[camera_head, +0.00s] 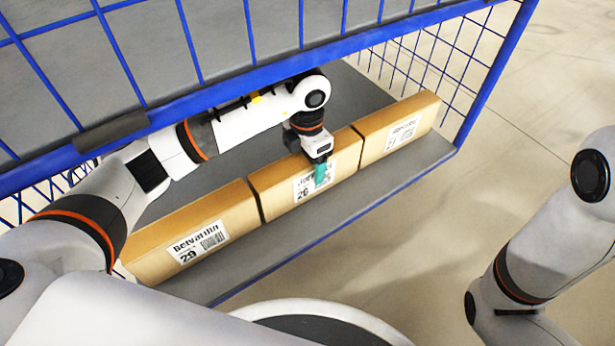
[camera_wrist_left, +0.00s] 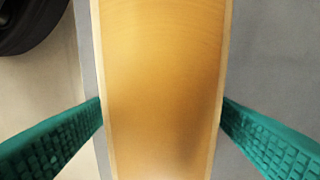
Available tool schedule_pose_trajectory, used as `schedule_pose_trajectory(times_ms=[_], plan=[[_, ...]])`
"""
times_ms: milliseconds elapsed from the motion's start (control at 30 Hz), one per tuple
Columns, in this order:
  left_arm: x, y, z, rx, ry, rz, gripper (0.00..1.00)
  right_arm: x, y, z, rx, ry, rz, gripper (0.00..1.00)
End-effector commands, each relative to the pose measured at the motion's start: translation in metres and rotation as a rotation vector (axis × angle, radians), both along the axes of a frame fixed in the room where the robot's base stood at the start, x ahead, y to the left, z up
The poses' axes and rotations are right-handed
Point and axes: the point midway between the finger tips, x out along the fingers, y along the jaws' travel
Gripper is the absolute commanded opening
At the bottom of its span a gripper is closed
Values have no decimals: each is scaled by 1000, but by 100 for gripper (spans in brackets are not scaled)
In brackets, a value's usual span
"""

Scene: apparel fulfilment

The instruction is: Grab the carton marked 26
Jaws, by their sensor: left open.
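The carton marked 26 (camera_head: 280,195) is a brown box with a white label, the middle one of a row on the grey lower shelf (camera_head: 300,232). My left gripper (camera_head: 321,172) is at this carton, with a green finger in front of its label. In the left wrist view the carton's plain top (camera_wrist_left: 165,85) runs between the two green fingers of my left gripper (camera_wrist_left: 160,122). The fingers stand apart, one on each side of the carton. Whether they touch it I cannot tell. My right arm shows at the right edge; its gripper is out of view.
A carton marked 29 (camera_head: 180,245) stands to the left, and another carton (camera_head: 390,125), its label hard to read, stands to the right, both close beside the middle one. A blue-edged upper shelf (camera_head: 240,78) hangs over my left arm. Open floor (camera_head: 420,240) lies in front.

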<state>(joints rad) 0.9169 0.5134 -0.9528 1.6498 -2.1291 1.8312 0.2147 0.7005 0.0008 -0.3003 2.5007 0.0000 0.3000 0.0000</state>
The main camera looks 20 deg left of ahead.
Motion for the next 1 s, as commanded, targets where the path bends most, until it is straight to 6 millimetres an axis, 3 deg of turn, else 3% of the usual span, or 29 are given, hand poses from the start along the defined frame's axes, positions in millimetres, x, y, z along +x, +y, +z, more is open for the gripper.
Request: schedule_pose_trajectory(times_ms=[33,200,533,900,1000], plan=[[1,0,-14,0,1,1,78,0,0,-14,0,0,0,36],[2,-1,-36,-2,3,1,78,0,0,-37,0,1,0,36],[2,-1,-39,-1,1,1,78,1,0,-38,1,3,-1,36],[2,-1,-39,-1,1,1,18,1,0,-38,1,2,-1,36],[3,-1,-38,-1,-2,1,16,1,0,-38,1,2,-1,36]])
